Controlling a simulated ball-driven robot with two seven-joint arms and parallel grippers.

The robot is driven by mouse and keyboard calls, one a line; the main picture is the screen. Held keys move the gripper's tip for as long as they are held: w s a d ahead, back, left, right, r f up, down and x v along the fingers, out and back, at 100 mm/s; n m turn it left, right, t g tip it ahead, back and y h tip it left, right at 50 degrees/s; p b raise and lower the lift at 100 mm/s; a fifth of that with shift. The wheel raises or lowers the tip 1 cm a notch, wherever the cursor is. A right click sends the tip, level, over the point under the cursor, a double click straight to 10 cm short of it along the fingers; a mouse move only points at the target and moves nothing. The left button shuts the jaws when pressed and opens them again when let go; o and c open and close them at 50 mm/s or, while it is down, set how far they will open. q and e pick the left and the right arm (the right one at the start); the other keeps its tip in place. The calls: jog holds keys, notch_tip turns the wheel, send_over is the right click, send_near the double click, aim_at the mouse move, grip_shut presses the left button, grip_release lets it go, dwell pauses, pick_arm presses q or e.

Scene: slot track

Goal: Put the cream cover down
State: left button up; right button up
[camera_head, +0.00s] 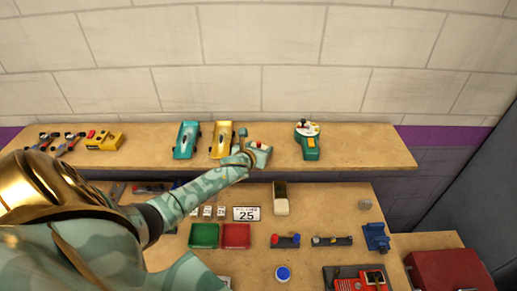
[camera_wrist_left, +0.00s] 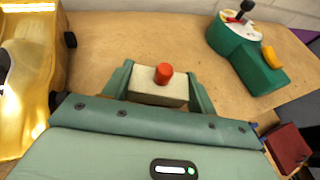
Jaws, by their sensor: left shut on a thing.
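The cream cover (camera_wrist_left: 150,92) is a small pale block with a red knob on top. In the left wrist view it sits between the two green fingers of my left gripper (camera_wrist_left: 158,92), which is shut on it. In the head view my left gripper (camera_head: 259,153) is over the upper shelf, just right of the gold car, and only the red knob and a little of the cover show. I cannot tell whether the cover touches the shelf. My right gripper is not in view.
On the upper shelf (camera_head: 365,150) stand a teal car (camera_head: 187,140), a gold car (camera_head: 221,139), a green controller (camera_head: 308,141) and a yellow tool (camera_head: 104,141). Shelf right of the controller is clear. The lower bench holds green (camera_head: 204,236) and red trays (camera_head: 236,236).

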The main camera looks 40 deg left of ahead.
pick_arm(q)
jog(key=shift+f, duration=0.15)
jog(key=o, duration=1)
jog(key=shift+s+r, duration=0.2)
jog(key=p+v, duration=0.1)
jog(key=v, duration=1)
jog(key=shift+s+r, duration=0.15)
jog(key=shift+s, duration=0.15)
jog(key=shift+d, duration=0.1)
